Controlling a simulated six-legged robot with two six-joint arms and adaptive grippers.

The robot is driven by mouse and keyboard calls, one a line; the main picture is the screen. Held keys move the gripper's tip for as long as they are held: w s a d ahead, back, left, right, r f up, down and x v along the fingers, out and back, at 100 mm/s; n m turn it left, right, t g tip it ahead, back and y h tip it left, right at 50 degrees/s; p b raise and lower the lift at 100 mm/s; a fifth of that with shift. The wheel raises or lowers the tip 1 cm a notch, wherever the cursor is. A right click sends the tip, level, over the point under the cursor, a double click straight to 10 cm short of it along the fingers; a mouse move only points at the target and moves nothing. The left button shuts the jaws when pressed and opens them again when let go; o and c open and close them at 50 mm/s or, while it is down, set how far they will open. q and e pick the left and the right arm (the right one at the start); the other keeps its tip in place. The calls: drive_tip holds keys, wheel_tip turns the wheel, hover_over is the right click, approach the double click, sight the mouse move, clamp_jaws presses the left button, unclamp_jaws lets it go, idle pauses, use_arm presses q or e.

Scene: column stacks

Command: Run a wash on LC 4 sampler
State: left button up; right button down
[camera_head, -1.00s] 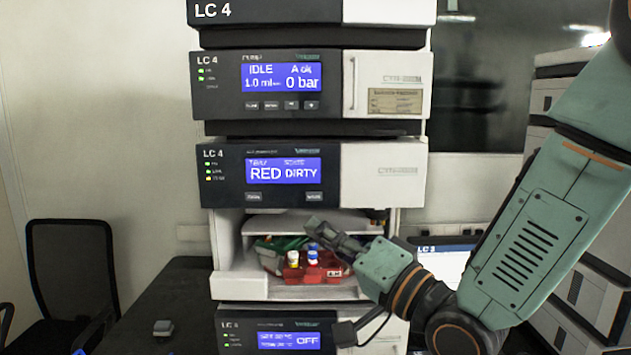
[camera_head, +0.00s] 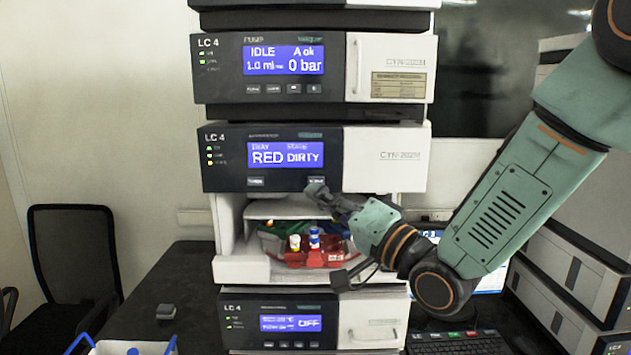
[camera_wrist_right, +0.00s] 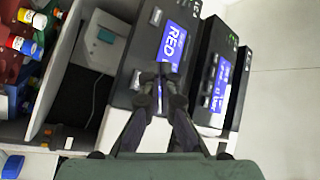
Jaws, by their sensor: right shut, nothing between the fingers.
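The LC 4 sampler (camera_head: 271,157) has a blue screen reading "RED" and "DIRTY", with two small buttons below it; its screen also shows in the right wrist view (camera_wrist_right: 172,45). Below it is an open bay with a red tray (camera_head: 310,257) holding vials with yellow and blue caps. My right gripper (camera_head: 316,188) is shut and empty, its fingertips at or just in front of the right button (camera_head: 316,181), which they partly hide. In the right wrist view the closed fingertips (camera_wrist_right: 160,70) lie over the sampler's front. I cannot tell whether they touch. My left gripper is not in view.
The pump module (camera_head: 320,67) above reads "IDLE" and "0 bar". A module (camera_head: 290,322) below reads "OFF". A keyboard (camera_head: 457,342) and monitor stand at right behind my right arm. A small grey object (camera_head: 166,311) lies on the dark bench; a blue-handled basket (camera_head: 130,348) is at the bottom left.

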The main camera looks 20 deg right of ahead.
sight(316, 181)
drive_tip(key=w, duration=0.1)
drive_tip(key=w+d, duration=0.1)
drive_tip(key=w, duration=0.1)
drive_tip(key=shift+w, duration=0.1)
idle(1.5)
drive_tip(key=shift+w+d, duration=0.1)
drive_tip(key=shift+w, duration=0.2)
drive_tip(key=shift+w+d, duration=0.1)
drive_tip(key=shift+w, duration=0.3)
idle(1.0)
drive_tip(key=shift+s, duration=0.15)
drive_tip(key=shift+s+a, duration=0.2)
drive_tip(key=shift+s, duration=0.5)
drive_tip(key=shift+s, duration=0.1)
